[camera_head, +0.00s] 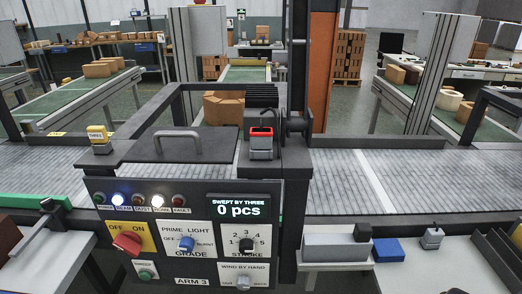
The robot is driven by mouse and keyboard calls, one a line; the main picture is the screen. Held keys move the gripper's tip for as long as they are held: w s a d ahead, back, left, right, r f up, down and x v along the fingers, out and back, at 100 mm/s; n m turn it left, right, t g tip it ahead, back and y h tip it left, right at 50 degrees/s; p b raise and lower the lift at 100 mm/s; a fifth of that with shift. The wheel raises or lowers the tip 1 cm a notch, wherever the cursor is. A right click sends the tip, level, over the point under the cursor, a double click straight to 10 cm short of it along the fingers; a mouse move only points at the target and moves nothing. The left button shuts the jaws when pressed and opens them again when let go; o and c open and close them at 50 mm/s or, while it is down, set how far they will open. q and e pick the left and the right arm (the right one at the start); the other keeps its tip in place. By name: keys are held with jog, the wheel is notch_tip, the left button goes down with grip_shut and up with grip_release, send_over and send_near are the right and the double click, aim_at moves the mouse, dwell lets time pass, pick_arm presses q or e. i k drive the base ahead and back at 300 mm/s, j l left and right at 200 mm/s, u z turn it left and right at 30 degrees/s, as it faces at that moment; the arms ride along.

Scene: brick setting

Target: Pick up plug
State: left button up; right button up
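No part here is labelled as a plug, and I cannot tell for certain which piece it is. A small grey piece with a thin upright top (432,238) stands on the pale right-hand table. A grey block with a red and black top (261,144) sits on the dark machine housing. A yellow-topped block marked THREE (97,136) sits on the housing's left end. Neither gripper can be made out. A small dark shape at the bottom right edge is too cut off to identify.
The control panel (185,240) has a red knob, a blue knob and a display reading 0 pcs. A grey box (335,247), a blue block (387,250) and dark rails (500,250) are on the right. Roller conveyors (430,185) run to both sides.

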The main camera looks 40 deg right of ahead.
aim_at(261, 137)
jog(key=z, duration=1.15)
